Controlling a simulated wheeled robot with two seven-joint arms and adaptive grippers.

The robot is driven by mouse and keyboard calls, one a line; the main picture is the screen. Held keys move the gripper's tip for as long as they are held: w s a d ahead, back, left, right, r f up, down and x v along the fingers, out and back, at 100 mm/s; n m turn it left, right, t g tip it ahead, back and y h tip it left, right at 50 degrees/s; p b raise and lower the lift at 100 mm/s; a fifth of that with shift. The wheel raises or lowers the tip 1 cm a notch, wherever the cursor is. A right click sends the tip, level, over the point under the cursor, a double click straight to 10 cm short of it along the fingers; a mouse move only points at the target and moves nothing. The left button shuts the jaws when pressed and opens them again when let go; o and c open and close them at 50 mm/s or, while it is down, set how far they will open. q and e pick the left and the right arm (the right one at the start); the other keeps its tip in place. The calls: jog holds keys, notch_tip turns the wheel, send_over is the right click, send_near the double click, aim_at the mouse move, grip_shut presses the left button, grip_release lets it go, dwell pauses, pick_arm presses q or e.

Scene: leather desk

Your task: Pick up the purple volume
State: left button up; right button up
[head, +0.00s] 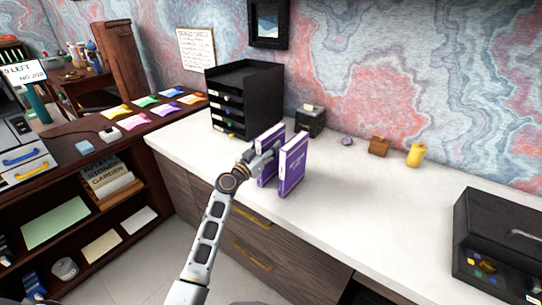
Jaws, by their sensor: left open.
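Two purple volumes stand upright on the white desktop (370,210). The nearer purple volume (293,165) shows its cover and white page edges. The other purple volume (270,134) is just to its left and is partly hidden behind my left gripper (266,153). The left gripper is open and its fingers are at the volumes, overlapping the left one in the picture. I cannot tell whether the fingers touch either volume. My right gripper is not in view.
A black drawer unit (245,98) and a small dark box (311,121) stand behind the volumes. A yellow cup (415,155) and a brown block (378,146) are near the wall. A black case (500,240) is at right. The desktop between is clear.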

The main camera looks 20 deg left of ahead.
pick_arm(q)
jog(key=shift+w, duration=0.15)
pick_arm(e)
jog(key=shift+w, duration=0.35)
pick_arm(q)
jog(key=shift+c, duration=0.3)
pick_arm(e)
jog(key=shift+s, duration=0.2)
pick_arm(q)
grip_shut()
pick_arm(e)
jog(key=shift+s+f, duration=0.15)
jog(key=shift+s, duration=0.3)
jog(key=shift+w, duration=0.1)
